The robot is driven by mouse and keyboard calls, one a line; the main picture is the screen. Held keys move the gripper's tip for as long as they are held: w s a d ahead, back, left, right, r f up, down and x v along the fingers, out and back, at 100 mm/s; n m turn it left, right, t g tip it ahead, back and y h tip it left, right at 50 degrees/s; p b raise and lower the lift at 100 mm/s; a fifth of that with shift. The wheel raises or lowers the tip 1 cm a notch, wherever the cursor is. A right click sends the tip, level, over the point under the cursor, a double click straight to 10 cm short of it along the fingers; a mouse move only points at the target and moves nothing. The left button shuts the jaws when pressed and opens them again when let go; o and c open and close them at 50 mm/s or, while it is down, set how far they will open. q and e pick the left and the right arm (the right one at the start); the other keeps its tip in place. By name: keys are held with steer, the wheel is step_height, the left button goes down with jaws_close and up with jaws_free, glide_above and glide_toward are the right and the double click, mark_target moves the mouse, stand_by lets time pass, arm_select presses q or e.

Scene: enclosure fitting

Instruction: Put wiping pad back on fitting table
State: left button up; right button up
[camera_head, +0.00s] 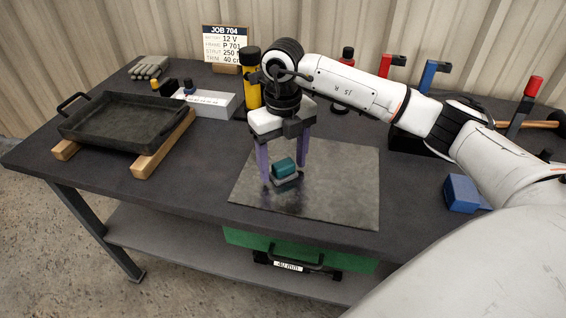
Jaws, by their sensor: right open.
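A small teal block with a grey underside (284,168), which looks like the wiping pad, is on the grey metal plate (345,190) on the dark fitting table (115,180). My right gripper (284,175) points down over it with its two purple fingers spread, one on each side of the pad. The fingers look apart from the pad, though the near-left fingertip is close to it. Whether the pad lies fully flat on the plate is hard to tell. My left gripper is not in view.
A black tray (125,122) sits on wooden rails at the left. A grey box (208,103), a yellow cylinder (250,85) and a job sign (225,43) stand behind. A blue block (461,194) lies right of the plate. The table's front left is clear.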

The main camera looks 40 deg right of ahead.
mark_target(283, 163)
step_height(283, 163, up, 12)
stand_by(0.3)
steer(key=shift+f, duration=0.15)
